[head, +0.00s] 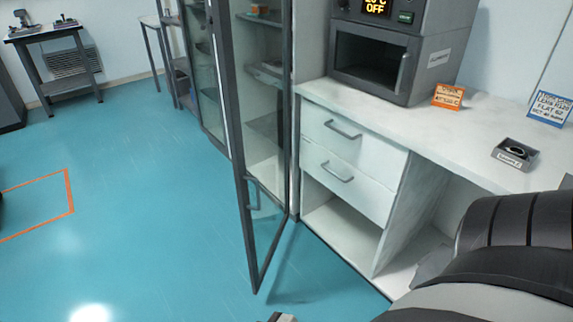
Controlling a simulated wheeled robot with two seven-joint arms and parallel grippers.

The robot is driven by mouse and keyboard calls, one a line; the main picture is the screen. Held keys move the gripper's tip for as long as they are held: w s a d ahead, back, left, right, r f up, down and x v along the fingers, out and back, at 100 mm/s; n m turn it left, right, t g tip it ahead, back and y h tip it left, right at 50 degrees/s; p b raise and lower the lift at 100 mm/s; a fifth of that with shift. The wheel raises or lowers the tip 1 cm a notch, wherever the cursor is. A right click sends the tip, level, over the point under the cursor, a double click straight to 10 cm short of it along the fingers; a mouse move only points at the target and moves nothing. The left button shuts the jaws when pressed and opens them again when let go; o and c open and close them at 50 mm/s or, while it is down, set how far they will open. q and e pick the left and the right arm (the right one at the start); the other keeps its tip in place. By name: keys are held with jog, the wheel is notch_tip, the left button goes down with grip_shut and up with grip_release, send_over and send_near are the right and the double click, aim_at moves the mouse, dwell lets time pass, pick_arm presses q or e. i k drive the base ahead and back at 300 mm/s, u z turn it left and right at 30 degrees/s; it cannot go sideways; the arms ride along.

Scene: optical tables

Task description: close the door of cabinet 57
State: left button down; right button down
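A tall grey-framed cabinet (293,120) with shelves stands in the middle of the head view. Its glass door (236,150) stands open, swung out into the room over the blue floor. A vertical handle (252,194) sits low on the door's frame. No number is readable on the cabinet. My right arm comes in at the lower right, in front of the bench. A small grey piece at the bottom edge (282,318) may be part of my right gripper; its fingers cannot be made out. My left gripper is not in view.
A white bench (430,130) with two drawers stands right of the cabinet. It bears an oven (375,62), an orange sign (448,97), a blue sign (549,108) and a small grey tray (515,155). Open floor (150,200) lies left of the door.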

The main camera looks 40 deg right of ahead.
aim_at(220, 9)
jog(key=z, duration=0.9)
jog(key=i, duration=1)
jog(key=u, duration=0.05)
